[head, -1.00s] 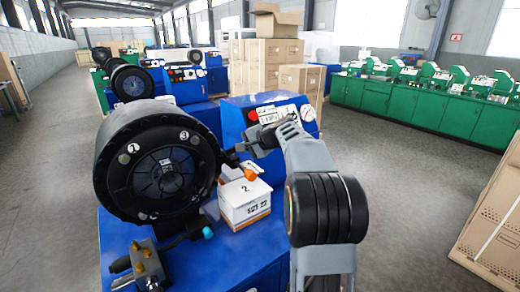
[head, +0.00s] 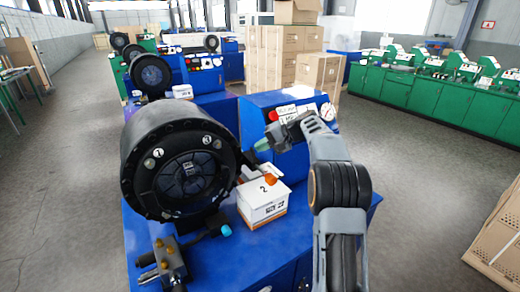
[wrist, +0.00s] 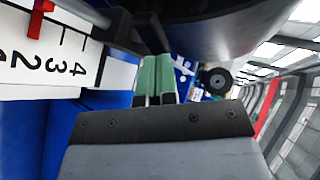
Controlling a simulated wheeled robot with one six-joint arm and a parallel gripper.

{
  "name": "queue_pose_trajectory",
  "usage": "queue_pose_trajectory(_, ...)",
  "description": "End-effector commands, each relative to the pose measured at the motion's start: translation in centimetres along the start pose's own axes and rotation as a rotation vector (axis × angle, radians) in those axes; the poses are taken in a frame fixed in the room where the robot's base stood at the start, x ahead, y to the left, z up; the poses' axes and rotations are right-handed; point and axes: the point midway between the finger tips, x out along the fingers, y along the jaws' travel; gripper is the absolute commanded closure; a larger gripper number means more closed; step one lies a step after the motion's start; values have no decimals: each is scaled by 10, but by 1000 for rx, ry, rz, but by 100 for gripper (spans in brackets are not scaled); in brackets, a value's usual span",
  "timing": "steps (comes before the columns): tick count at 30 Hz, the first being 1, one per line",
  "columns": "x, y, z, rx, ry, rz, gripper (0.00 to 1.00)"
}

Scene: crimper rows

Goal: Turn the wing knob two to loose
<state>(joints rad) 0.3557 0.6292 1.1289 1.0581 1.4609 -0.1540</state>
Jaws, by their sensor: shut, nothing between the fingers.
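The near crimper has a big black drum head (head: 183,160). Its face carries round grey fittings with labels 1 (head: 151,163) and 3 (head: 208,140); no wing knob labelled two can be made out there. A white box (head: 263,206) marked 2 stands on the blue body beside the drum, with an orange piece (head: 271,180) at its top. My gripper (head: 262,145) is just right of the drum, above the orange piece. In the wrist view its green fingers (wrist: 157,78) are closed together and empty, below the drum's dark underside (wrist: 225,25).
In the wrist view a white scale (wrist: 50,55) with a red pointer (wrist: 40,15) lies left of the fingers. A valve block (head: 170,262) and a cyan-tipped handle (head: 226,230) sit below the drum. A blue panel with a gauge (head: 327,112) stands close behind my gripper.

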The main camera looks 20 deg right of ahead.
Motion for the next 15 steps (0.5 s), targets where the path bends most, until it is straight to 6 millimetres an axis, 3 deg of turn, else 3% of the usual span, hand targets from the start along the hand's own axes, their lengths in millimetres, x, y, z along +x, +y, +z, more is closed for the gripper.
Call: queue_pose_trajectory(15,11,-6,-2,-2,-7,0,100)
